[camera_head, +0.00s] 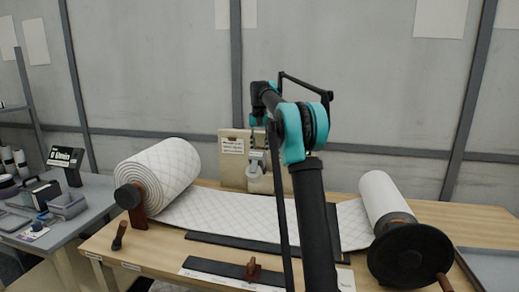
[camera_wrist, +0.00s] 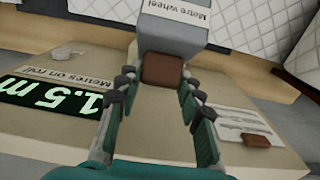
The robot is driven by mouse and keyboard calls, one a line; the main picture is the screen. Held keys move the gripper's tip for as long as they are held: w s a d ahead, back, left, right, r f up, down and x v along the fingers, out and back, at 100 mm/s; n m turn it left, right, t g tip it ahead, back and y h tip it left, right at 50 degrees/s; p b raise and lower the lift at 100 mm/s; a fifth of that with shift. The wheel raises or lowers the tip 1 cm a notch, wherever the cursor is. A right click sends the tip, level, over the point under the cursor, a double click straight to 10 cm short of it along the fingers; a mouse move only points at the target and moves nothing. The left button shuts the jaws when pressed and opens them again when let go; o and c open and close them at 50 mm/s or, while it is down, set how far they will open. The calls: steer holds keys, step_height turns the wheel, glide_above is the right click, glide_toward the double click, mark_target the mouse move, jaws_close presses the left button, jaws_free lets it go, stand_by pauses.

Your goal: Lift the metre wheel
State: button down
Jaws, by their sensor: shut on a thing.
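The metre wheel is a grey block (camera_wrist: 172,36) labelled "Metre wheel" with a brown grip (camera_wrist: 162,70) on its near side in the wrist view. My gripper (camera_wrist: 160,82) has its two fingers on either side of the brown grip, shut on it. In the head view, the pale grey metre wheel (camera_head: 255,172) shows against an upright board, over the white quilted sheet. My arm passes in front and hides most of my gripper there. I cannot tell whether the wheel touches the sheet.
A large quilted roll (camera_head: 165,172) stands at the left of the wooden table, a smaller roll (camera_head: 384,195) with a black disc (camera_head: 410,255) at the right. Dark bars lie along the front.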

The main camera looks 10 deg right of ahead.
steer(key=shift+w+d, duration=0.1)
steer(key=shift+w, duration=0.1)
steer(key=c, duration=1)
jaws_free()
steer(key=shift+o, duration=0.2)
step_height(320, 180, up, 12)
steer(key=shift+s, duration=0.1)
steer(key=shift+f, duration=0.1)
